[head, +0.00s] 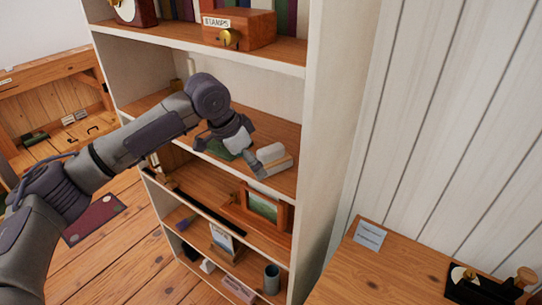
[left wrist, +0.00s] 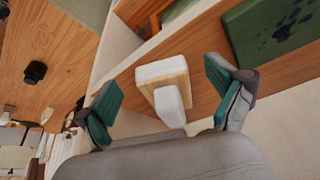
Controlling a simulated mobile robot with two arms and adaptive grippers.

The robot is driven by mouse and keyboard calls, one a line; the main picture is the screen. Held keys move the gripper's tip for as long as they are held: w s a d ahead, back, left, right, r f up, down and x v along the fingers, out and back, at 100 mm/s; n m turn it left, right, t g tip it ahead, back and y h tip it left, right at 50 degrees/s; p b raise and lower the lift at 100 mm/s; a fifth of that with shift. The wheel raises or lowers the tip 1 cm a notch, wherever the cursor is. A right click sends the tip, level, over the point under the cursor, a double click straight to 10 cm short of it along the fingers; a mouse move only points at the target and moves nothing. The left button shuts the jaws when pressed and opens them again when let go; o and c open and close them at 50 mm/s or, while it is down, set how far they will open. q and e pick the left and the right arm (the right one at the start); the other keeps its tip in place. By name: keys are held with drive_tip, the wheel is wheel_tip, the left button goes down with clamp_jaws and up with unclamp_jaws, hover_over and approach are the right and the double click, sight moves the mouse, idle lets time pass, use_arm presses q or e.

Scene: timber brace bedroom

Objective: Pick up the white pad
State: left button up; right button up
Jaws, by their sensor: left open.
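The white pad (head: 270,153) lies on the middle shelf of the bookcase, at the right side, with a pale wooden block against it. In the left wrist view the white pad (left wrist: 162,70) is a rounded white slab on the wooden block (left wrist: 174,82), with a second white rounded piece (left wrist: 170,106) at its near end. My left gripper (head: 231,157) is open at the shelf, one finger close to the pad. In the left wrist view the open fingers (left wrist: 165,84) stand on both sides of the pad, with gaps and nothing held. My right gripper is out of view.
A dark green item (left wrist: 272,35) with a paw print lies close by on the shelf. The bookcase side panel (head: 330,120) stands right of the pad. The shelf above holds a stamps box (head: 238,28); a framed picture (head: 264,207) stands below.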

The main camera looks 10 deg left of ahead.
sight(273, 156)
use_arm(q)
drive_tip(key=shift+w+d, duration=0.55)
drive_tip(key=shift+d, duration=0.05)
drive_tip(key=w+d+p, duration=0.2)
drive_tip(key=w+d, duration=0.1)
drive_tip(key=shift+w+d+f, duration=0.2)
drive_tip(key=shift+w+d, duration=0.05)
drive_tip(key=shift+w, duration=0.05)
drive_tip(key=shift+w+d+f+p, duration=0.1)
drive_tip(key=shift+d+f+p, duration=0.05)
drive_tip(key=shift+f+p, duration=0.15)
drive_tip(key=shift+f, duration=0.1)
drive_tip(key=shift+a, duration=0.2)
drive_tip(key=shift+c, duration=0.4)
